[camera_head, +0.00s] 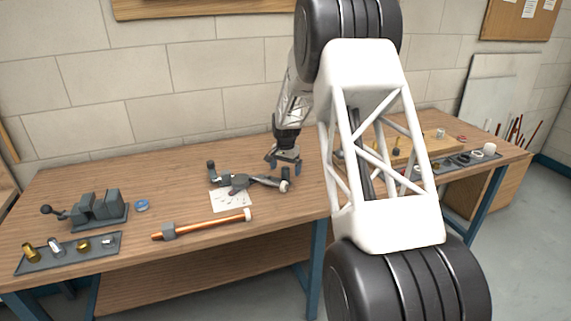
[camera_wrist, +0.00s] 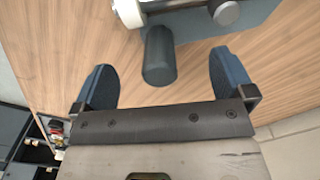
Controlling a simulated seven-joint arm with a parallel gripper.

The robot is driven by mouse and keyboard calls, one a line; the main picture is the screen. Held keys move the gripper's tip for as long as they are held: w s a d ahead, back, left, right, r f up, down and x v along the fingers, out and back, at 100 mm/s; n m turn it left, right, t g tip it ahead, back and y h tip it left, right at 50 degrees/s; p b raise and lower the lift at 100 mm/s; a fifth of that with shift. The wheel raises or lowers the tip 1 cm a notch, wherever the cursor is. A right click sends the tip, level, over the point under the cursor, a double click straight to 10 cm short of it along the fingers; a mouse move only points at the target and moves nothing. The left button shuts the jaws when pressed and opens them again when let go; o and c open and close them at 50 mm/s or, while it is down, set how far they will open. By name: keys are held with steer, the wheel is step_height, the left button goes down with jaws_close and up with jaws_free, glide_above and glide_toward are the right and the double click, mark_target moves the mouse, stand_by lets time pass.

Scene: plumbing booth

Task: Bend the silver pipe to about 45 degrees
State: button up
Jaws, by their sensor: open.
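The dark grey bender (camera_head: 238,183) lies on the wooden table near the middle, behind a sheet of paper. A light grey, silver-looking piece (camera_head: 268,182) runs along its right part; I cannot tell clearly whether this is the silver pipe or what its bend angle is. My gripper (camera_head: 285,162) is above the bender's right end, pointing down. In the wrist view my gripper (camera_wrist: 163,68) is open, its two dark blue fingers on either side of a dark grey cylindrical grip (camera_wrist: 158,55), with gaps on both sides. A round silver end (camera_wrist: 228,13) and a cream roller (camera_wrist: 128,12) show beyond it.
A copper pipe (camera_head: 208,225) lies in front of the paper (camera_head: 231,203). A grey vise (camera_head: 95,208), blue ring (camera_head: 142,205) and tray of fittings (camera_head: 18,268) are at left. More parts stand at right, partly hidden by my arm.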

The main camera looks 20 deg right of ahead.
mark_target(286, 174)
steer(key=shift+f, duration=0.75)
steer(key=c, duration=1.1)
steer(key=shift+s+a, duration=0.1)
steer(key=shift+s, duration=0.2)
steer(key=shift+s+a+m, duration=0.2)
steer(key=shift+s+m, duration=0.2)
steer(key=shift+s, duration=0.1)
steer(key=shift+s+a+m, duration=0.15)
steer(key=shift+s+m, duration=0.25)
steer(key=shift+s, duration=0.2)
steer(key=o, duration=1.1)
